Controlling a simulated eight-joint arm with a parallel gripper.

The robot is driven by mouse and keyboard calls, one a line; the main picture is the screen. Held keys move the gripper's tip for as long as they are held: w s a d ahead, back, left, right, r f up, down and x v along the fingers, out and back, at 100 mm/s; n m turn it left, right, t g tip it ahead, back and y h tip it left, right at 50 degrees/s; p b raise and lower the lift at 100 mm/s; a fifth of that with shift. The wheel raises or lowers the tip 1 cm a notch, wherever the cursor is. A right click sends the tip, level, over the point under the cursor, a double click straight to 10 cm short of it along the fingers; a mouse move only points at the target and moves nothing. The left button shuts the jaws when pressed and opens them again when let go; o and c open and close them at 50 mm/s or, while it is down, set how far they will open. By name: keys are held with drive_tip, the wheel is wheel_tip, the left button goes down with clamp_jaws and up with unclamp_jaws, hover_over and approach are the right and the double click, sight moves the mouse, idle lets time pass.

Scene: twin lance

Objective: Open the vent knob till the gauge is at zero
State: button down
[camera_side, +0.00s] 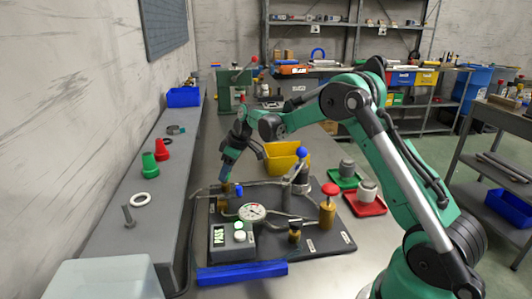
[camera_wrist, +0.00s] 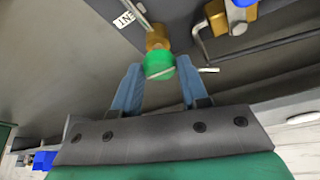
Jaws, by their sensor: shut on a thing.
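My gripper (camera_wrist: 158,80) has its blue fingers on either side of a green knob (camera_wrist: 159,64) on a brass fitting, and is shut on it. I take this to be the vent knob; a partly cut-off label (camera_wrist: 124,19) lies beside it. In the side view my gripper (camera_side: 225,178) points down at the back left of the dark panel (camera_side: 325,243), and the green knob cannot be made out there. The round white gauge (camera_side: 252,212) sits on the panel; its needle is too small to read exactly.
A red knob (camera_side: 330,189) on brass and a blue-topped lever (camera_side: 300,154) stand on the panel with pipes. A grey box (camera_side: 232,240) reads PASS. Blue bar (camera_side: 242,273) lies in front. Yellow bin (camera_side: 284,158) and red tray (camera_side: 364,205) stand nearby.

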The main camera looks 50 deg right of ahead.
drive_tip(key=shift+c, duration=2.4)
unclamp_jaws()
drive_tip(key=shift+v, duration=2.75)
drive_tip(key=s+a+r+m+t+h, duration=0.1)
drive_tip(key=s+a+r+m, duration=0.1)
drive_tip(key=s+a+r, duration=0.55)
drive_tip(key=s+a+f+m+t, duration=0.1)
drive_tip(key=s+a+f, duration=0.1)
drive_tip(key=s, duration=0.3)
drive_tip(key=s+a+f+m+t, duration=0.1)
drive_tip(key=s+a+f, duration=0.1)
drive_tip(key=s+a, duration=0.2)
drive_tip(key=shift+s+m+h, duration=0.3)
drive_tip(key=shift+s+h, duration=0.1)
drive_tip(key=shift+s, duration=0.4)
